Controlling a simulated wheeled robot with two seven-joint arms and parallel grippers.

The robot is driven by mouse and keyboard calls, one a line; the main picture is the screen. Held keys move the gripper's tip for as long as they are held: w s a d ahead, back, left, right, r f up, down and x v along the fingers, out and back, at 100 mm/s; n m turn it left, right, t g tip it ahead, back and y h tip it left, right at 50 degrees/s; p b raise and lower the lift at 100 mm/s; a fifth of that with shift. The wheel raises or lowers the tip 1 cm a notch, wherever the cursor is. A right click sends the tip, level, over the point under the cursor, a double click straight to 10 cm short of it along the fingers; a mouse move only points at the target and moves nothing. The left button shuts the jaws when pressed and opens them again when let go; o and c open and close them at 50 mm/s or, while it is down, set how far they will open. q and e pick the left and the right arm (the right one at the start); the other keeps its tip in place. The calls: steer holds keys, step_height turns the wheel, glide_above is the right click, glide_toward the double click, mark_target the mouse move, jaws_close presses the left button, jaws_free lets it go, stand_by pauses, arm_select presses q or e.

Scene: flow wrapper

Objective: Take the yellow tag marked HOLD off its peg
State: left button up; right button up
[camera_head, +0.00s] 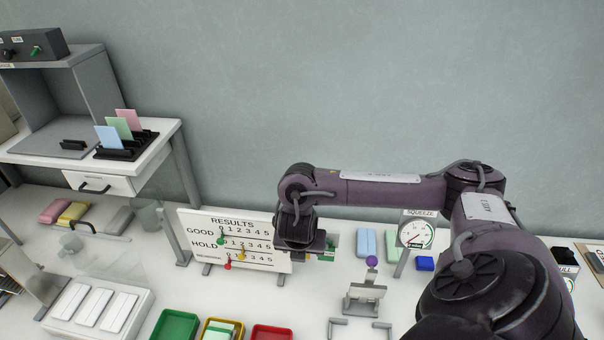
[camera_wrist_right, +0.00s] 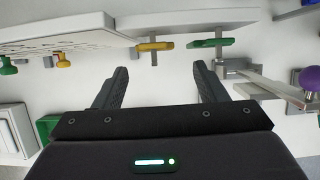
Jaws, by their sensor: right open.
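The yellow tag (camera_wrist_right: 148,46) hangs on a peg at the top of the right wrist view, seen nearly edge-on; its lettering is not readable. A green tag (camera_wrist_right: 220,42) hangs on a peg just right of it. My right gripper (camera_wrist_right: 160,69) is open and empty, and the yellow tag lies just beyond its fingertips, between the lines of the two fingers, apart from them. In the head view my right gripper (camera_head: 302,243) is at the right end of the results board, and its wrist mostly hides the tags. My left gripper is not in view.
The results board (camera_head: 255,258) with coloured pins stands close on the left. A stand with a purple ball (camera_head: 371,262) and a squeeze gauge (camera_head: 416,232) are on the right. Green, yellow and red trays (camera_head: 176,325) lie in front.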

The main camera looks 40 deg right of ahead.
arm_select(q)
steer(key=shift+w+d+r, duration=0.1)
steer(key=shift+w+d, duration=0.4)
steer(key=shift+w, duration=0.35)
arm_select(e)
steer(key=x, duration=0.6)
steer(key=shift+w, duration=0.3)
steer(key=shift+c, duration=0.3)
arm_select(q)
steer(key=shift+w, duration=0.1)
arm_select(e)
steer(key=c, duration=1.2)
